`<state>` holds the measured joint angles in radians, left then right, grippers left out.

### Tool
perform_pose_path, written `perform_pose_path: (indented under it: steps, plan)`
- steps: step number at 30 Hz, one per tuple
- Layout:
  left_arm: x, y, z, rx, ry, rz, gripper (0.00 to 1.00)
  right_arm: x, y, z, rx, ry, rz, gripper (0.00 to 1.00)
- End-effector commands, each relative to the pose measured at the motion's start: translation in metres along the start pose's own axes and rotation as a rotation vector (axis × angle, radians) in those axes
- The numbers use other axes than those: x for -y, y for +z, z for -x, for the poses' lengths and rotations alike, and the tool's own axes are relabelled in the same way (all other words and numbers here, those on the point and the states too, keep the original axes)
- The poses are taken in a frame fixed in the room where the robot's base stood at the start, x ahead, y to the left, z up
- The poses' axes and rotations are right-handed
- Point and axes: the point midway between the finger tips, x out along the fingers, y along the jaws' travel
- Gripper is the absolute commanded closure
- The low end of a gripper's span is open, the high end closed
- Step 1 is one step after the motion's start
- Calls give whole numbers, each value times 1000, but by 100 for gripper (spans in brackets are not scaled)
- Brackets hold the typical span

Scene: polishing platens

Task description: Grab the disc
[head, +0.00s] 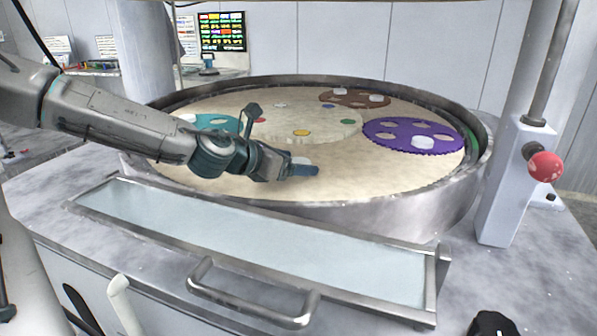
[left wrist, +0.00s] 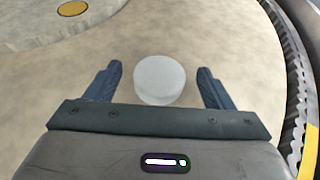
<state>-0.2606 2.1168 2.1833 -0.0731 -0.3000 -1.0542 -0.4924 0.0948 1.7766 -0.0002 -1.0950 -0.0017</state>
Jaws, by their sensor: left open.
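A white disc (left wrist: 160,80) lies on the beige platen (left wrist: 235,45) in the left wrist view. My left gripper (left wrist: 159,69) is open, with one finger on each side of the disc and a visible gap on both sides. In the head view my left gripper (head: 309,169) is low over the front part of the platen (head: 370,180). The disc (head: 300,160) shows there only in part, behind the fingers. My right gripper cannot be made out.
A purple toothed carrier (head: 385,129) with a white disc (head: 422,142) on it lies at the right of the platen. A brown carrier (head: 340,97) is at the back, a teal one (head: 222,122) at the left. A raised metal rim (head: 370,218) surrounds the platen.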

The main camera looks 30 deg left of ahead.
Motion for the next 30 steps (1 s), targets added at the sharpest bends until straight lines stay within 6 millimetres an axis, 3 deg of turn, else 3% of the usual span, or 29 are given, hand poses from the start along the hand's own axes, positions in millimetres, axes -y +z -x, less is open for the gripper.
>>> perform_pose_path:
  steps: [10,18,30]
  plan:
    - [0,0,-1,0,0,-1,26,0,-2,5,-1,0,1,64]
    - [0,0,-1,0,0,-1,75,0,-2,5,-1,1,1,64]
    - [-1,4,0,1,0,-1,75,-1,-2,5,-4,1,1,64]
